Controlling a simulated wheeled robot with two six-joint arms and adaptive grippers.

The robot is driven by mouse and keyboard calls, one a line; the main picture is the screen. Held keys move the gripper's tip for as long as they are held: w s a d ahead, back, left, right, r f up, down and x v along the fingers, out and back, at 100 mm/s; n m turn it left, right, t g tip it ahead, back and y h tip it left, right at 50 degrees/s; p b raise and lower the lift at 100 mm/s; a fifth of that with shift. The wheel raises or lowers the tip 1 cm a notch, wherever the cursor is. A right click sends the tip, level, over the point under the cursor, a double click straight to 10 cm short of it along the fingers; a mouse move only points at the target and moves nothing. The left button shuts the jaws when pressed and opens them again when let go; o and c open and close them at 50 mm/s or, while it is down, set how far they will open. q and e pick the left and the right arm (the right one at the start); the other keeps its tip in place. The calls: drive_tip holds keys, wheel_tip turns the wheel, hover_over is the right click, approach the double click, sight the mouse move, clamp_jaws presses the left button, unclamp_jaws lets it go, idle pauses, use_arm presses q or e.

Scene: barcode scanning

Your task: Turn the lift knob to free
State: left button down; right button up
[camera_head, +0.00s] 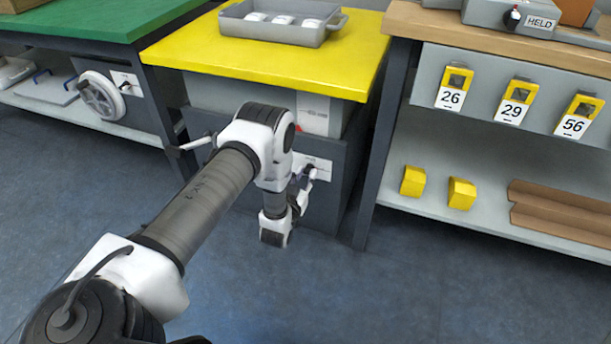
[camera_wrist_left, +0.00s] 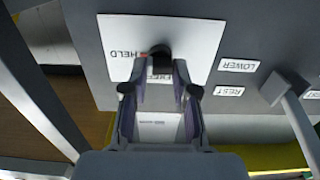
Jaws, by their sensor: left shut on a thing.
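The lift knob (camera_wrist_left: 160,52) is a small dark knob on a white plate (camera_wrist_left: 205,38) on a grey panel. In the left wrist view the plate reads HELD, upside down, and a second word beneath the knob is partly covered by my fingers and looks like FREE. My left gripper (camera_wrist_left: 160,70) is shut on the knob, one finger on each side. In the head view my left gripper (camera_head: 307,176) is at the dark front of the yellow-topped table (camera_head: 290,68), and its wrist hangs in front of the panel. The knob's exact pointing is hard to read. My right gripper is out of view.
A lever (camera_wrist_left: 300,120) with LOWER and REST labels stands beside the plate in the wrist view. A grey tray (camera_head: 270,28) sits on the yellow top. A green bench (camera_head: 90,18) with a handwheel (camera_head: 101,95) is left; a shelf with numbered yellow holders (camera_head: 515,90) is right.

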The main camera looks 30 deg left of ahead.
use_arm(q)
drive_tip(key=shift+n, duration=0.3)
drive_tip(key=n, duration=0.3)
drive_tip(key=shift+a+p, duration=0.1)
drive_tip(key=shift+p, duration=0.3)
drive_tip(key=n, duration=0.5)
drive_tip(key=shift+a, duration=0.1)
drive_tip(key=n, duration=0.4)
drive_tip(key=shift+f, duration=0.1)
drive_tip(key=n, duration=0.5)
drive_tip(key=shift+n, duration=0.3)
drive_tip(key=c, duration=0.9)
unclamp_jaws()
drive_tip(key=shift+f, duration=0.1)
